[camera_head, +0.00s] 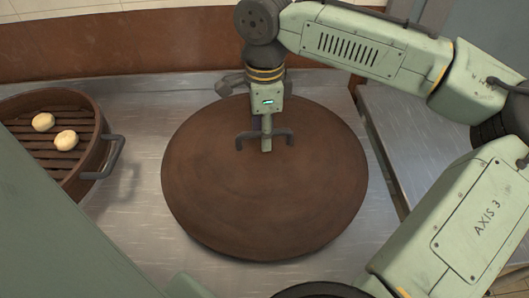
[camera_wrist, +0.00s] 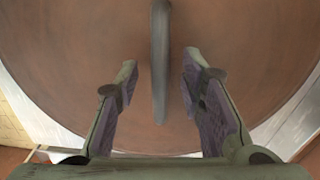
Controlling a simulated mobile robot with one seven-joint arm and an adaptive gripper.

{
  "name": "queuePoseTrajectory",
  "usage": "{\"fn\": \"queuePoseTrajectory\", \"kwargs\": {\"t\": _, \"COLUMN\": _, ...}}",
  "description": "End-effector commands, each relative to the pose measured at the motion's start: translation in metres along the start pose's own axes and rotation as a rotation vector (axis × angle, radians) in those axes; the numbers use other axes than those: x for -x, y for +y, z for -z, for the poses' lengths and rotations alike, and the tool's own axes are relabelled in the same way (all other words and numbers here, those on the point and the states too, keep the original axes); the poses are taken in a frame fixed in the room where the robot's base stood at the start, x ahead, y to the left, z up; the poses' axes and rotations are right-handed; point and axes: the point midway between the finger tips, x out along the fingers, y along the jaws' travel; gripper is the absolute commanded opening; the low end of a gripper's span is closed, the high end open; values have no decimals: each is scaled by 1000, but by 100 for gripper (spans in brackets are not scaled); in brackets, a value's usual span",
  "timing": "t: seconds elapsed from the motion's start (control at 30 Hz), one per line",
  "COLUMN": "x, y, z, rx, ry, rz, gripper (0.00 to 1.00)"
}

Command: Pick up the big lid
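The big lid (camera_head: 215,205) is a wide, round, brown disc, lying flat at the middle of the head view; it also fills much of the wrist view (camera_wrist: 60,45). A dark grey bar handle (camera_head: 245,137) stands up from its middle. My gripper (camera_head: 266,143) points down at this handle from above. In the wrist view, my gripper (camera_wrist: 159,62) is open, with one finger on each side of the handle (camera_wrist: 160,85) and visible gaps between. One finger covers the middle of the handle in the head view. What lies under the lid is hidden.
A round brown steamer (camera_head: 97,150) with a slatted base, a side handle and two pale buns (camera_head: 66,141) stands at the left. The metal counter (camera_head: 140,215) is bare between steamer and lid. A brown wall panel (camera_head: 150,45) runs behind.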

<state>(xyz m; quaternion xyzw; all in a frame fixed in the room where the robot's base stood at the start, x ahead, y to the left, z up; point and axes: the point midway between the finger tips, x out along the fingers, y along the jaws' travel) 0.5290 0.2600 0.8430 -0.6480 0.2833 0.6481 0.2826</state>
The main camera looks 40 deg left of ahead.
Motion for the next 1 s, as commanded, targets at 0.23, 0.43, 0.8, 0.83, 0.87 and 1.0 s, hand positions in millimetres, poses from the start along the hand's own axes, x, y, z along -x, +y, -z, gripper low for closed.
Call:
{"fn": "queuePoseTrajectory", "kwargs": {"t": 0.23, "x": -6, "y": 0, "z": 0, "rx": 0, "ry": 0, "rz": 1, "gripper": 36}}
{"fn": "queuePoseTrajectory", "kwargs": {"t": 0.43, "x": -7, "y": 0, "z": 0, "rx": 0, "ry": 0, "rz": 1, "gripper": 36}}
{"fn": "queuePoseTrajectory", "kwargs": {"t": 0.8, "x": -11, "y": 0, "z": 0, "rx": 1, "ry": 0, "rz": 0, "gripper": 36}}
{"fn": "queuePoseTrajectory", "kwargs": {"t": 0.83, "x": -11, "y": 0, "z": 0, "rx": 1, "ry": 0, "rz": 0, "gripper": 36}}
{"fn": "queuePoseTrajectory", "kwargs": {"t": 0.87, "x": -11, "y": 0, "z": 0, "rx": 1, "ry": 0, "rz": 0, "gripper": 36}}
{"fn": "queuePoseTrajectory", "kwargs": {"t": 1.0, "x": -11, "y": 0, "z": 0, "rx": 1, "ry": 0, "rz": 1, "gripper": 36}}
